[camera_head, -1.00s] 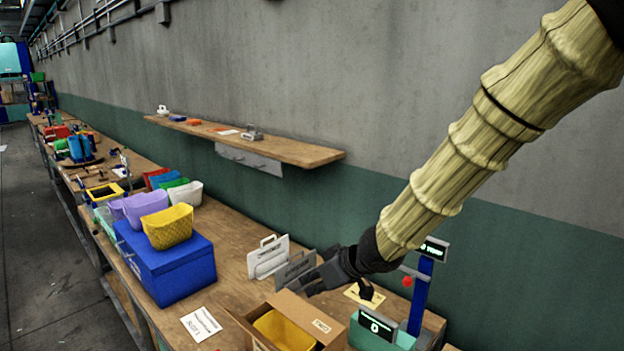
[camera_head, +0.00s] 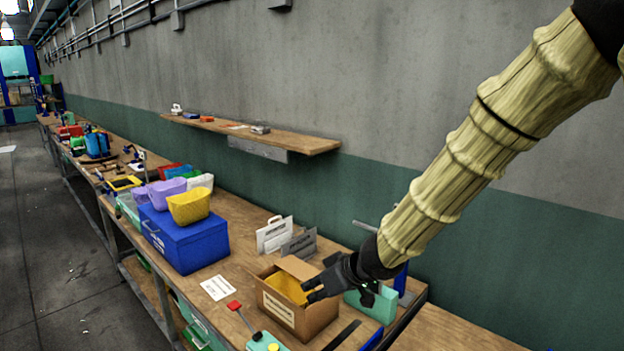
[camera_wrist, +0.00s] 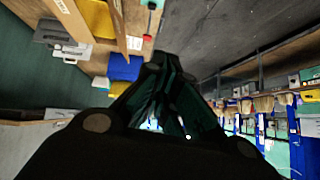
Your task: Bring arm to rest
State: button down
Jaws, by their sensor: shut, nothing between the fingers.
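My gripper (camera_head: 318,289) is at the end of my arm, which reaches down from the upper right in the head view. It is shut and holds nothing. In that view it overlaps the right side of an open cardboard box (camera_head: 296,313) with a yellow thing (camera_head: 288,285) inside. I cannot tell whether it touches the box. In the wrist view the dark fingers of my gripper (camera_wrist: 160,70) come together at the middle.
The wooden bench (camera_head: 255,228) carries a blue box (camera_head: 185,243) with yellow and purple baskets on it. Grey sign plates (camera_head: 300,245) stand behind the cardboard box. A teal device (camera_head: 372,304) is right of my gripper. A wall shelf (camera_head: 300,143) hangs above. The floor (camera_head: 50,260) at left is clear.

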jog(key=s+d+f+m+g, duration=0.15)
jog(key=s+f, duration=0.25)
jog(key=f, duration=0.4)
jog(key=s+d+f+m+h, duration=0.1)
jog(key=s+d+f+m, duration=0.15)
jog(key=f, duration=0.55)
jog(key=s+d+f+m+g, duration=0.15)
jog(key=s+f, duration=0.25)
jog(key=f, duration=0.4)
jog(key=s+d+f+m+g+h, duration=0.1)
jog(key=s+d+f+h, duration=0.1)
jog(key=s+d+f, duration=0.55)
jog(key=s+d+f+m+g+h, duration=0.1)
jog(key=s+d+f+h, duration=0.3)
jog(key=s, duration=0.7)
jog(key=s+d+f+m, duration=0.2)
jog(key=s+d+f, duration=0.3)
jog(key=s+f, duration=0.3)
notch_tip(320, 180, down, 10)
jog(key=s+b, duration=0.1)
jog(key=b, duration=1)
jog(key=shift+s+d, duration=0.15)
jog(key=shift+s, duration=0.2)
